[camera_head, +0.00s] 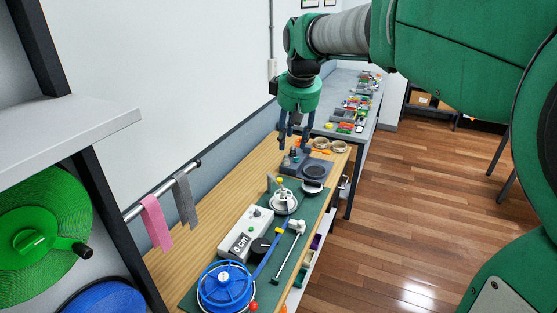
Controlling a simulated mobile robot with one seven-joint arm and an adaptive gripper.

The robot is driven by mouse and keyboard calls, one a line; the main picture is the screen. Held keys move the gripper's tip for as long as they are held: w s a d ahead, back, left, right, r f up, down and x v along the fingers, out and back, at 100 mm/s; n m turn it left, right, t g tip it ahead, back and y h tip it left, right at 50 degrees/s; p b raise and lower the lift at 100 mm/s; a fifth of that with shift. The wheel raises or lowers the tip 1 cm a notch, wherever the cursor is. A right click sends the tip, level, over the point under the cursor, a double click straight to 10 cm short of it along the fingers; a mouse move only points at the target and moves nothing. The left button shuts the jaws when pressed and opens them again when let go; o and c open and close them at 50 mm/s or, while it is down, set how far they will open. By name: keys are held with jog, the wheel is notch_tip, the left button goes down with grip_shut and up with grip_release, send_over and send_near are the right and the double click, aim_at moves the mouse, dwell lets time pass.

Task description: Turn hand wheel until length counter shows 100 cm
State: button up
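The length counter (239,247) is a light box with a green button, lying on the green mat (314,209); its display reads 0 cm. A silver wheel (284,201) with a yellow knob stands beyond the counter and looks like the hand wheel. A blue spool (225,289) is at the near end of the mat. A blue strap (266,261) runs from near it, past a black disc (260,247), to a yellow end. My gripper (293,142) points down with fingers apart, empty, above the bench beyond the silver wheel and not touching it.
A T-shaped silver tool (290,250) lies right of the strap. A dark device (294,161) and a black round dish (314,171) sit near my gripper. At left are a green reel (38,240) and a rail with pink (156,222) and grey straps (185,199). Wooden floor is clear at right.

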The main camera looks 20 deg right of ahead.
jog(key=w+d+f+n+g+p, duration=0.15)
jog(key=w+d, duration=0.45)
jog(key=w, duration=0.8)
jog(key=n+g+p, duration=0.2)
jog(key=n+p, duration=0.3)
jog(key=p, duration=0.1)
send_over(312, 185)
jog(key=d, duration=0.2)
notch_tip(312, 185, down, 32)
jog(key=f, duration=0.1)
jog(key=shift+r+m+y, duration=0.25)
jog(key=shift+y, duration=0.05)
notch_tip(312, 185, down, 14)
jog(key=shift+r, duration=0.1)
grip_shut()
